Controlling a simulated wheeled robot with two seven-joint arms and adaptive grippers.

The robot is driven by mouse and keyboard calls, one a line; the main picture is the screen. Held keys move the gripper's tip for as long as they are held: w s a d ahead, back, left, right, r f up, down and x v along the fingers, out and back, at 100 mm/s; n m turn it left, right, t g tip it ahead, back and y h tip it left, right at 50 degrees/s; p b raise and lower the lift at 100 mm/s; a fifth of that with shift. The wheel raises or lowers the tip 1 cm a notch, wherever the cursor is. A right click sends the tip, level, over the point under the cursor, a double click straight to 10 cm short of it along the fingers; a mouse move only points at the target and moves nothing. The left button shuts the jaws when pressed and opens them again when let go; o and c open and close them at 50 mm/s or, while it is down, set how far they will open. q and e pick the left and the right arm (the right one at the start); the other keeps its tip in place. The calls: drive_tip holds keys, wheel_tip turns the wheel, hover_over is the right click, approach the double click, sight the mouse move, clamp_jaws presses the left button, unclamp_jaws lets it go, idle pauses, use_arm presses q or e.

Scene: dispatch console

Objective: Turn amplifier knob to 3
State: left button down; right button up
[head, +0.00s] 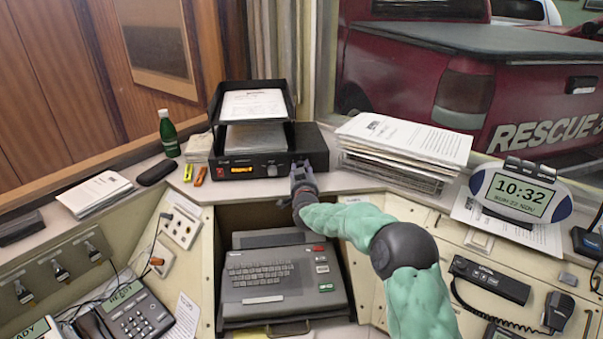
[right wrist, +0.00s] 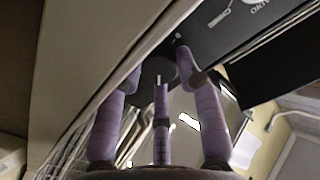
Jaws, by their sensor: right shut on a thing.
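The black amplifier (head: 317,151) sits on the desk ledge under a paper tray, with a lit orange display at the left of its front. It also shows in the right wrist view (right wrist: 215,38). My right gripper (head: 299,168) is at the right part of its front panel. In the right wrist view, the purple fingers of my right gripper (right wrist: 158,75) are closed around a dark round knob (right wrist: 156,72). A small white mark shows on the knob. The number it points at cannot be read, and the head view hides this knob behind the gripper. My left gripper is not in view.
The black paper tray (head: 214,104) stands on the amplifier. A paper stack (head: 400,150) lies close on the right. A green bottle (head: 168,134) and two markers (head: 200,176) are on the left. A grey keyboard terminal (head: 285,280) sits below, under my right arm.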

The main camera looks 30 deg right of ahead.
drive_tip(key=o, duration=0.9)
drive_tip(key=v, duration=1.2)
drive_tip(key=shift+r, duration=0.1)
